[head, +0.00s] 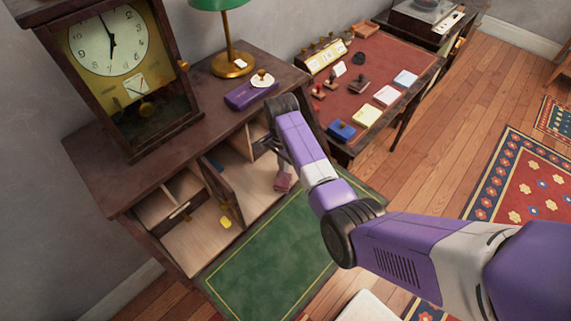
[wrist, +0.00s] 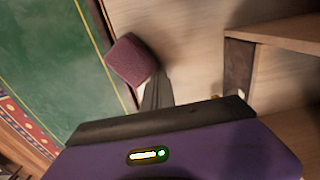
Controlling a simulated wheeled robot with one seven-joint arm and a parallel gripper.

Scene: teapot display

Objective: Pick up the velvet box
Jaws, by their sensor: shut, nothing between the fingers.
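A small maroon box with a soft, velvet-like surface (wrist: 132,60) shows in the wrist view, just beyond my fingertips, by the edge of the pale wooden shelf. In the head view the same maroon box (head: 283,182) is at the front of the cabinet's open right compartment, below my wrist. My gripper (wrist: 157,88) points at the box with its fingers together and nothing between them. Whether the fingertips touch the box I cannot tell. In the head view my arm partly hides the gripper (head: 281,163).
A desk with several small items (head: 385,70) stands behind.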

